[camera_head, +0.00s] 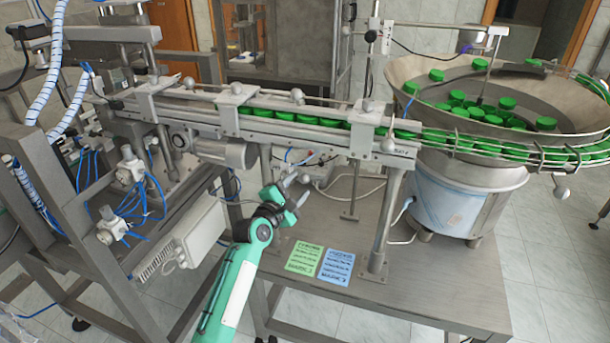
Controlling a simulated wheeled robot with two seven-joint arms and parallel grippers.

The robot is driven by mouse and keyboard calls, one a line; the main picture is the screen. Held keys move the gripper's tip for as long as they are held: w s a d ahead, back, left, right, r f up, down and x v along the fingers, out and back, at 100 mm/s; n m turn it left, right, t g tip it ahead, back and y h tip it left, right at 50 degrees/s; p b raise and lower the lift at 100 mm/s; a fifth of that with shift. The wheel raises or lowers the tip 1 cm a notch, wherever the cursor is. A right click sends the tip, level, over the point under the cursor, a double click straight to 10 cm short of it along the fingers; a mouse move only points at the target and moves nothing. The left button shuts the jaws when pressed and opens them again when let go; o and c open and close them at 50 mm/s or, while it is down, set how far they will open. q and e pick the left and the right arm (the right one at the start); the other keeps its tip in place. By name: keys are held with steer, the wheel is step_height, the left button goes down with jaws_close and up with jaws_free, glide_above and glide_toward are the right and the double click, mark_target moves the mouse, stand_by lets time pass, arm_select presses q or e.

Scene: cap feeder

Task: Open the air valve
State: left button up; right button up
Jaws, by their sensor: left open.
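My left gripper (288,192) is at the end of my green arm. It is open, above the steel table and under the conveyor, with nothing seen between its fingers. Just beyond its fingertips are a small grey rounded part (305,178) and thin blue and white tubes under the conveyor. I cannot tell for sure which part is the air valve, or whether the fingers touch anything. White pneumatic fittings with blue hoses, one upper (130,167) and one lower (108,227), stand on the machine frame at the left. My right gripper is not in view.
The conveyor (290,130) carries green caps above the gripper. The bowl feeder (460,180) stands at the right. A grey-white box (200,235) is left of my arm. Support posts (388,220) rise from the table (420,285), which holds a green and a blue label sheet (336,264).

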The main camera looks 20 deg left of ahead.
mark_target(302, 181)
arm_select(q)
steer(key=shift+p+x, duration=0.35)
steer(key=shift+x, duration=2)
steer(key=shift+c, duration=0.2)
jaws_close()
